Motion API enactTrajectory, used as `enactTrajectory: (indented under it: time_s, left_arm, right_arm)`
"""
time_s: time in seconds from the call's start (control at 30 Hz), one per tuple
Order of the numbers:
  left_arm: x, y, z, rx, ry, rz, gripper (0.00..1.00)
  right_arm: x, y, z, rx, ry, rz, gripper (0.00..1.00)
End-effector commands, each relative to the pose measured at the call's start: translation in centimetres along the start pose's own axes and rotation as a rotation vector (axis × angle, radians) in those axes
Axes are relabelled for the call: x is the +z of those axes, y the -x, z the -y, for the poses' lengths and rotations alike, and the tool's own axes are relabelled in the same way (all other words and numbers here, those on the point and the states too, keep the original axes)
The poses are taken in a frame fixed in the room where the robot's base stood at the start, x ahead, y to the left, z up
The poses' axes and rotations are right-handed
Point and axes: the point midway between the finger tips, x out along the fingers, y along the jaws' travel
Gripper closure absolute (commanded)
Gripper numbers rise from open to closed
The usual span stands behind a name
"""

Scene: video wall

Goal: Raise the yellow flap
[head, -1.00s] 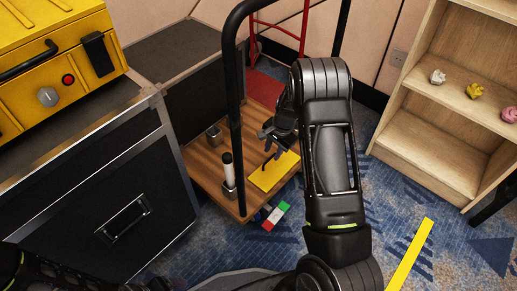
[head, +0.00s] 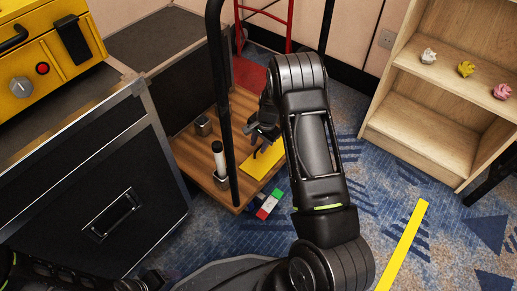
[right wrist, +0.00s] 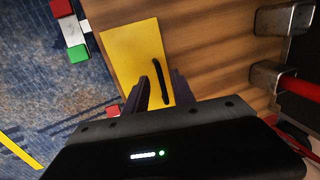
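The yellow flap (head: 268,163) lies flat at the front right edge of the wooden cart deck (head: 205,181). A thin black handle runs along it; the right wrist view shows flap (right wrist: 122,48) and handle (right wrist: 160,72) clearly. My right gripper (head: 262,138) is over the flap, pointing down at it. In the right wrist view its two fingers (right wrist: 163,92) are apart, with the handle's lower end between them. I cannot tell whether they touch anything. My left arm shows dark at the lower left; its gripper (head: 152,279) is hardly visible at the bottom edge.
The cart's black upright bar (head: 221,110) stands just left of my right gripper. A white-topped cylinder (head: 219,158) and a metal socket (head: 203,125) are on the deck. Coloured blocks (head: 268,205) lie on the carpet. A black case (head: 110,190) stands left, a wooden shelf (head: 425,105) right.

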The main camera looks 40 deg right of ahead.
Motion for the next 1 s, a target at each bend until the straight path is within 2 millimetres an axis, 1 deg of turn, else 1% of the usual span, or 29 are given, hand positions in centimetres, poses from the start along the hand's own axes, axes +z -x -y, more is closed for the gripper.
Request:
enactTrajectory:
  time_s: [0.03, 0.1, 0.43, 0.47, 0.8, 0.83, 1.0]
  left_arm:
    - [-0.06, -0.47, 0.18, 0.001, 0.001, -0.001, 0.23]
    - [-0.10, -0.59, 0.24, 0.001, 0.001, -0.001, 0.23]
    - [-0.12, -0.56, 0.22, 0.002, 0.001, -0.001, 0.23]
    - [-0.12, -0.56, 0.22, 0.002, 0.001, -0.001, 0.23]
    - [-0.11, -0.56, 0.22, 0.002, 0.001, -0.001, 0.23]
    - [-0.11, -0.56, 0.22, 0.002, 0.001, -0.001, 0.23]
    - [-0.10, -0.56, 0.22, 0.002, 0.001, -0.001, 0.23]
  right_arm:
    - [0.01, -0.93, -0.08, 0.001, 0.000, 0.000, 0.69]
    - [-0.02, -1.41, -0.02, 0.000, 0.000, -0.001, 0.69]
    - [-0.04, -1.63, 0.03, -0.001, 0.000, -0.001, 0.69]
    - [-0.04, -1.63, 0.03, -0.001, 0.000, -0.001, 0.71]
    - [-0.04, -1.62, 0.02, -0.001, 0.000, -0.001, 0.99]
    - [-0.04, -1.62, 0.02, -0.001, 0.000, -0.001, 1.00]
    - [-0.03, -1.62, 0.03, -0.001, 0.000, -0.001, 1.00]
